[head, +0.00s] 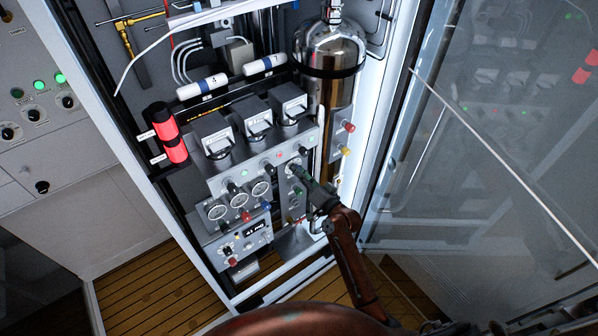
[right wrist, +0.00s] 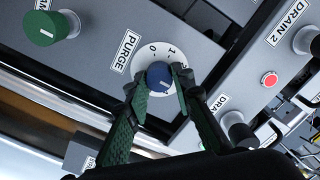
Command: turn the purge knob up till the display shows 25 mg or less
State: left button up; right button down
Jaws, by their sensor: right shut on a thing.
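The purge knob (right wrist: 159,74) has a blue cap and sits on a white round dial marked 0 and 1, beside the PURGE label (right wrist: 126,51). My right gripper (right wrist: 160,82) is shut on the knob, with one green finger on each side. In the head view my right gripper (head: 297,173) reaches the panel from the lower right and mostly hides the knob. The small dark display (head: 257,229) is lit at the lower left of the gripper. Its digits are small and seem to read about 41 mg. My left gripper is not in view.
A green knob (right wrist: 52,28) and a small red button (right wrist: 269,79) are near the purge knob. Several round gauges (head: 239,200) are left of the gripper. A steel cylinder (head: 331,60) stands above. A glass door (head: 480,150) is open at right.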

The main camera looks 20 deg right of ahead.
jog(key=c, duration=1.7)
grip_release()
jog(key=shift+o, duration=0.2)
jog(key=v, duration=1.2)
jog(key=s+d+f+g+h+b, duration=0.15)
jog(key=s+f, duration=0.25)
jog(key=f, duration=1)
jog(key=s+d+f+n+g+h, duration=0.1)
jog(key=s+d+f+g, duration=0.3)
jog(key=f, duration=1)
jog(key=s+d+f+g+h, duration=0.15)
jog(key=s+f, duration=0.35)
jog(key=f, duration=0.9)
jog(key=s+d+f+n+g, duration=0.1)
jog(key=s+f+g, duration=0.2)
jog(key=s+f, duration=0.5)
jog(key=s+f+n+g+h+b, duration=0.1)
jog(key=s+f, duration=0.7)
jog(key=s, duration=1.2)
jog(key=s+d+f+n+g+h, duration=0.1)
jog(key=s+f+n+g, duration=0.2)
jog(key=s+f, duration=0.6)
jog(key=s+g, duration=0.2)
jog(key=s, duration=0.3)
jog(key=shift+s+d+b, duration=0.15)
jog(key=shift+d+b, duration=0.15)
jog(key=shift+b, duration=0.1)
